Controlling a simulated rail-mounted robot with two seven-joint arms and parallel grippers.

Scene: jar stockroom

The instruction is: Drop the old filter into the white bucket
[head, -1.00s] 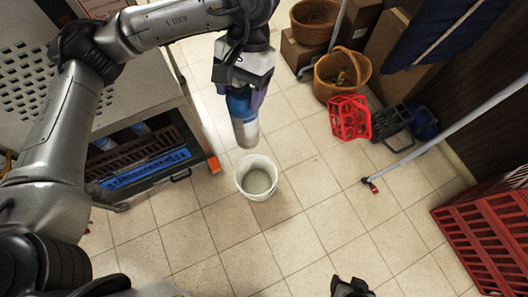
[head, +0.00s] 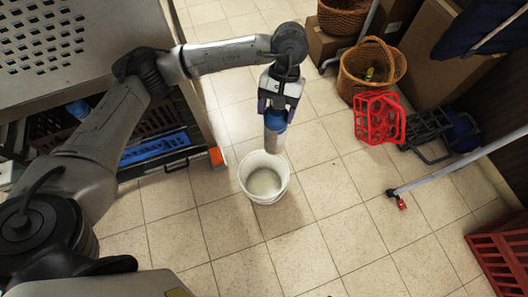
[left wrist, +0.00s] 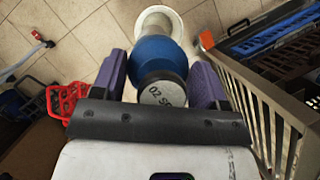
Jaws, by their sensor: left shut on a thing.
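The old filter, a cylinder with a blue upper part (head: 275,119) and a pale lower part, hangs roughly upright from my left gripper (head: 277,103). The gripper is shut on it near its top. In the left wrist view the filter's blue body (left wrist: 158,52) and grey lettered end lie between the purple fingers (left wrist: 160,85). The white bucket (head: 250,188) stands open on the floor. In the head view the filter's lower end appears at the bucket's far rim; the height between them is hard to tell. My right gripper is out of view.
A metal cabinet (head: 60,45) with a blue crate (head: 155,148) is at the left. Wicker baskets (head: 352,75), a red bottle carrier (head: 380,118) and a dark carrier (head: 428,135) are at the right. A pole (head: 450,160) slants in; a red crate (head: 503,262) stands lower right.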

